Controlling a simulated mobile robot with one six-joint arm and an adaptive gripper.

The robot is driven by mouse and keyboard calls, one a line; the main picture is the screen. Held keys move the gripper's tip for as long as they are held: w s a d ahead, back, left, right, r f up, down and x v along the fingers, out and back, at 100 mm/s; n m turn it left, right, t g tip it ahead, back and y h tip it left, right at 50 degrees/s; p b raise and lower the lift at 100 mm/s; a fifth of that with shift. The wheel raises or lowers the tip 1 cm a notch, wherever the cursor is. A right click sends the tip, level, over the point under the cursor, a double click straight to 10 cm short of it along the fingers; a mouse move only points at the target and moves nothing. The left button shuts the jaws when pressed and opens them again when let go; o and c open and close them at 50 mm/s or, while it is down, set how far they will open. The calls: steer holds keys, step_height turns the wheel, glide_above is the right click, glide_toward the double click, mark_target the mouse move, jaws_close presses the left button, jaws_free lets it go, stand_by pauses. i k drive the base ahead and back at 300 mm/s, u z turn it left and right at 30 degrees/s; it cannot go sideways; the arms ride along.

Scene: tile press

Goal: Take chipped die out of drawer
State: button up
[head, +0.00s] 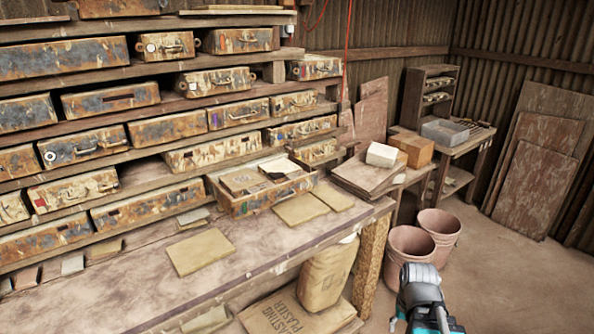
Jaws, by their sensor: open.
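One drawer (268,200) in the lower right of the rack is pulled out over the bench, its top open. Flat pale tile-like pieces (240,181) and a small dark piece lie inside it. I cannot tell at this size which piece is the chipped die, or see any chip. Part of my arm shows at the bottom right, well apart from the drawer and lower in the picture. My gripper's fingertips are not visible there.
The wooden bench (130,290) carries flat tan slabs (200,251) beside the drawer. Rows of worn closed drawers fill the rack above. Right of the bench are two buckets (438,226), a side table with a white block (381,155), and open floor.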

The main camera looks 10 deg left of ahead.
mark_target(280, 170)
steer(key=z, duration=1.3)
steer(key=k, duration=0.55)
steer(key=u, duration=1.75)
